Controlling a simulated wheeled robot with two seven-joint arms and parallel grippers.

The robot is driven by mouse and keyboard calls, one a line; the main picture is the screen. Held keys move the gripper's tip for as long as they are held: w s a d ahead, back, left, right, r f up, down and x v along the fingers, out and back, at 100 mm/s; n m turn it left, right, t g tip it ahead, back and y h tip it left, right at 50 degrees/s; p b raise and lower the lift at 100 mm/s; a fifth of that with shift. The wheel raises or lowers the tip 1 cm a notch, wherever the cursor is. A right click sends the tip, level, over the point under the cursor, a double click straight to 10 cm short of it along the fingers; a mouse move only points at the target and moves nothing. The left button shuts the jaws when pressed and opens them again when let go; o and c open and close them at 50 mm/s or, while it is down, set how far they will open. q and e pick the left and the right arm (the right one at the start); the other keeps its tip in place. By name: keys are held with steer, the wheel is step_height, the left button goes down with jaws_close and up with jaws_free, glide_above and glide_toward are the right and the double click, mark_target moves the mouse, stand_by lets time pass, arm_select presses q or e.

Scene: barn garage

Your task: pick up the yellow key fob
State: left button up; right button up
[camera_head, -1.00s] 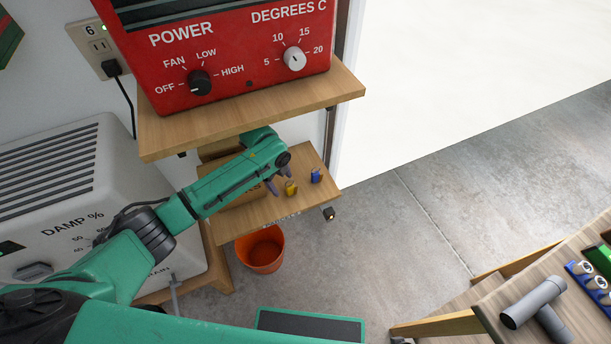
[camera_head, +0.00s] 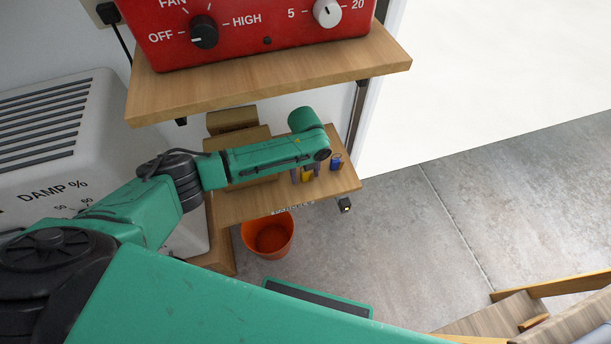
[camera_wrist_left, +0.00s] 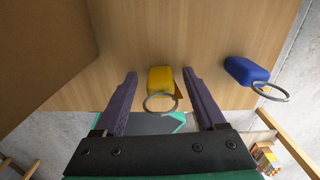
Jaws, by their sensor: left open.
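The yellow key fob (camera_wrist_left: 160,78) lies on the small lower wooden shelf (camera_head: 240,205), with its metal ring toward my wrist. In the left wrist view it sits between the two purple fingers of my left gripper (camera_wrist_left: 160,85), which are open and apart from it on both sides. In the head view the yellow fob (camera_head: 307,175) shows only partly, beside the fingers of the left gripper (camera_head: 306,174). A blue key fob (camera_wrist_left: 246,70) with its own ring lies to the right, outside the fingers; it also shows in the head view (camera_head: 336,161). My right gripper is not in view.
A cardboard box (camera_head: 250,142) stands at the back of the lower shelf. An upper shelf (camera_head: 270,83) carrying a red heater (camera_head: 250,30) overhangs it. An orange bucket (camera_head: 268,240) stands below. A grey dehumidifier (camera_head: 45,140) is at left. Open floor lies right.

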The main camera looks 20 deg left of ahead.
arm_select(q)
jaws_close()
